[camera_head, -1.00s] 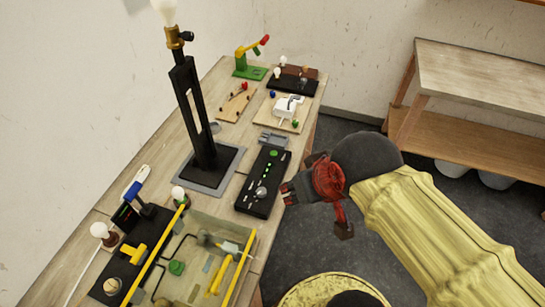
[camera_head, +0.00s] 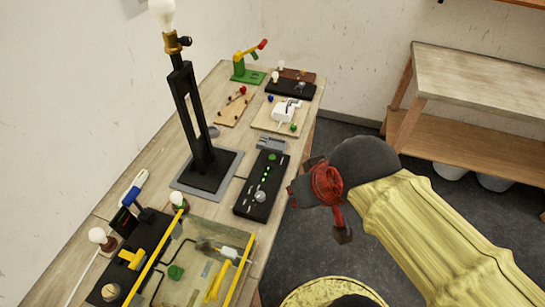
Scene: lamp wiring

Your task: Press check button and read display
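A black box (camera_head: 251,205) lies on the bench beside the lamp. It has a green round button (camera_head: 272,157) at its far end, a row of small lit green lights (camera_head: 266,175) and a silver knob (camera_head: 260,196) at its near end. I cannot tell which part is the check button, and I see no readable display text. My gripper (camera_head: 300,177) is just right of the box, past the bench edge, apart from it. Its fingers are small and partly hidden, so their opening is unclear.
A black lamp (camera_head: 190,115) with a bulb stands left of the box on a grey base. A clear-topped board with yellow bars (camera_head: 212,270) is nearer. A white device on a wooden board (camera_head: 286,110) and a green lever stand (camera_head: 248,70) are farther back. Floor is free at right.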

